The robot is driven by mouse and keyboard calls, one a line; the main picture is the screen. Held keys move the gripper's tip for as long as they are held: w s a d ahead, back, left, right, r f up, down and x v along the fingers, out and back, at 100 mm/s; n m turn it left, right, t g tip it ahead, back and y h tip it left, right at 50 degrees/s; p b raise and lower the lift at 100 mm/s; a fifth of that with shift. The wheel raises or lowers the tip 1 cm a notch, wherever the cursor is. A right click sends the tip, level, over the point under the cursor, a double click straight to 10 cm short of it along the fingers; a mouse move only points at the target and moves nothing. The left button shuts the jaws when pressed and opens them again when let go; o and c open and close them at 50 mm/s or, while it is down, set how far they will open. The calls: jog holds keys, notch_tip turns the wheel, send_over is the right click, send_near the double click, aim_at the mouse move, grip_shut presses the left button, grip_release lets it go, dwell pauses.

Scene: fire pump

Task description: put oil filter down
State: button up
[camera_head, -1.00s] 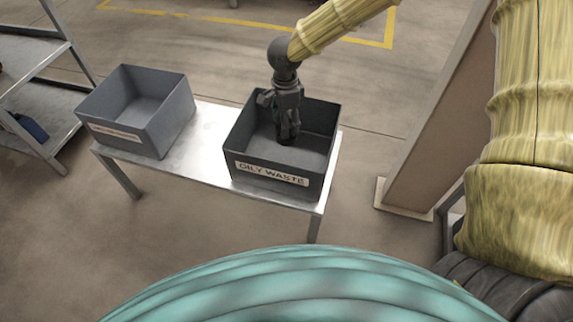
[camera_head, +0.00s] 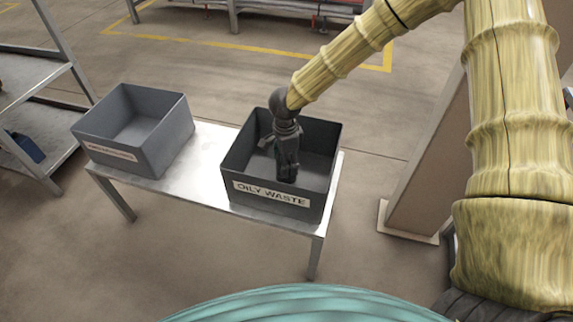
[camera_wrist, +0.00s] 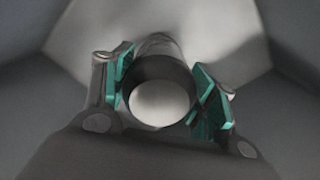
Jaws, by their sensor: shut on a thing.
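My gripper (camera_head: 287,172) reaches down inside the grey bin labelled "OILY WASTE" (camera_head: 232,160), which stands at the right end of a metal table. In the wrist view, the teal finger pads of my gripper (camera_wrist: 160,98) are shut on the oil filter (camera_wrist: 160,104), seen end-on as a dark cylinder with a pale round face. The bin's grey walls and floor (camera_wrist: 225,35) surround it. In the head view the filter is dark and hard to tell from the fingers. Whether it touches the bin floor cannot be told.
A second grey bin (camera_head: 172,140), empty, with an unreadable label, stands on the left of the metal table (camera_head: 203,160). A shelf (camera_head: 60,70) with a blue container (camera_head: 27,147) is at the far left. A brown panel (camera_head: 425,175) stands right of the table.

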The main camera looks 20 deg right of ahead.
jog(key=shift+f, duration=0.35)
jog(key=o, duration=1.4)
jog(key=shift+f, duration=0.1)
notch_tip(320, 180, up, 12)
jog(key=p, duration=0.3)
